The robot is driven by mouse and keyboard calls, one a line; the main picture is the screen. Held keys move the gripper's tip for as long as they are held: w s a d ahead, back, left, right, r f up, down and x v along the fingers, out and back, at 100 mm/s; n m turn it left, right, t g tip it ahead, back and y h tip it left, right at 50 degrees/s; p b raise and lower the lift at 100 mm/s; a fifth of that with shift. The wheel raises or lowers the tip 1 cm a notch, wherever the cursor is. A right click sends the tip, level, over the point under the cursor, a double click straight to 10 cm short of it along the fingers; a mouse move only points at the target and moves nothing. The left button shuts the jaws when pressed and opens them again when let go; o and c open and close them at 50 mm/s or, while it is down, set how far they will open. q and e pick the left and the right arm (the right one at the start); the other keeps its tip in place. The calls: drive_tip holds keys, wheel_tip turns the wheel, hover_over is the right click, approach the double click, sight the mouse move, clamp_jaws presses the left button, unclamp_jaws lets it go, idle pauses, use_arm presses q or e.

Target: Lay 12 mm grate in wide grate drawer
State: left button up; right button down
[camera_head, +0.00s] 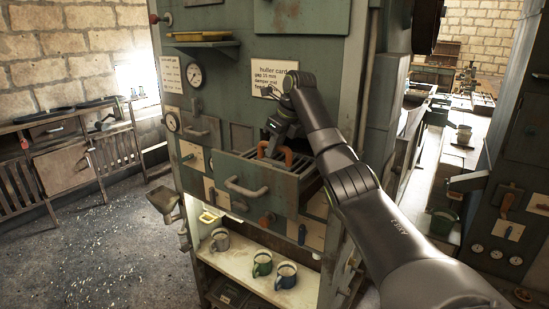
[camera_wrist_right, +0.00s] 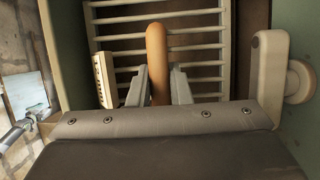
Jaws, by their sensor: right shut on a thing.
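The wide grate drawer (camera_head: 236,172) stands pulled out from the green machine, with a pale handle (camera_head: 246,188) on its front. A pale slatted grate (camera_wrist_right: 200,41) shows in the right wrist view, within the drawer's outline. I cannot tell whether it rests on the drawer or hangs just above it. Its orange-brown bow handle (camera_wrist_right: 156,50) stands up from the slats and also shows in the head view (camera_head: 290,157). My right gripper (camera_wrist_right: 157,84) is shut on this handle, with one finger on each side. My left gripper is out of view.
A card reading "huller card" (camera_head: 271,83) is on the machine above the drawer. Several mugs stand on the lit shelf (camera_head: 237,258) below. A notched cream piece (camera_wrist_right: 103,80) lies beside the handle. The floor (camera_head: 110,235) at left is open.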

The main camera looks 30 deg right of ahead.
sight(275, 161)
drive_tip(key=shift+w+d+f, duration=0.1)
drive_tip(key=shift+w+f, duration=0.05)
drive_tip(key=shift+f, duration=0.6)
wheel_tip(275, 161, down, 3)
drive_tip(key=shift+r, duration=0.15)
drive_tip(key=c, duration=1.3)
unclamp_jaws()
drive_tip(key=shift+f, duration=0.2)
drive_tip(key=shift+s, duration=0.2)
drive_tip(key=shift+r, duration=0.15)
drive_tip(key=shift+r, duration=0.35)
drive_tip(key=v, duration=1.1)
drive_tip(key=shift+s, duration=0.2)
